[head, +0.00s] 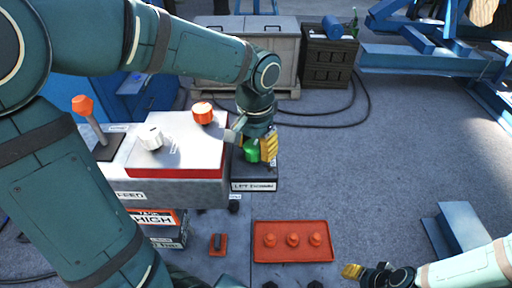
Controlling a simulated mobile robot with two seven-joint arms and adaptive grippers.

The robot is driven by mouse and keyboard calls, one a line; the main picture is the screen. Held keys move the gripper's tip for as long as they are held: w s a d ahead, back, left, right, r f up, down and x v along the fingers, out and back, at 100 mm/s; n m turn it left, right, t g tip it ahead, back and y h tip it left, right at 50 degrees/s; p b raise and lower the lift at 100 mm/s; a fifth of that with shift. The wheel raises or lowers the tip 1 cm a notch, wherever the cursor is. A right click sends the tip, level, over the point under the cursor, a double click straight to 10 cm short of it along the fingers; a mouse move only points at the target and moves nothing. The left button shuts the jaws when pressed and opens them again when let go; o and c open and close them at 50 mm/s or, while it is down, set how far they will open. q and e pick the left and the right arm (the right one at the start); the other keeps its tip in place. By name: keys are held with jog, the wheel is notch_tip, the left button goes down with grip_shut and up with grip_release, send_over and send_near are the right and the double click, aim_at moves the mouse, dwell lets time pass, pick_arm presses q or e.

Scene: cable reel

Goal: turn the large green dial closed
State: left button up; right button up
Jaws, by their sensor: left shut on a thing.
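The large green dial (251,152) sits at the right end of the control console, on a dark panel above a label that seems to read "LET DOWN". My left gripper (255,147) reaches down from above and is shut on the green dial, with a yellow finger on its right side. The gripper hides part of the dial, and its turn position cannot be read. My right gripper (366,272) is low at the right, away from the console, near the red tray. Whether it is open or shut is unclear.
A red tray (292,254) with three orange pieces lies at front. Crates and blue steel frames stand behind. The floor at right is mostly clear.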

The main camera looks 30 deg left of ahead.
pick_arm(q)
jog(key=shift+a+n+b, duration=0.1)
jog(key=shift+n+b, duration=0.25)
jog(key=shift+n, duration=1.65)
jog(key=o, duration=1.2)
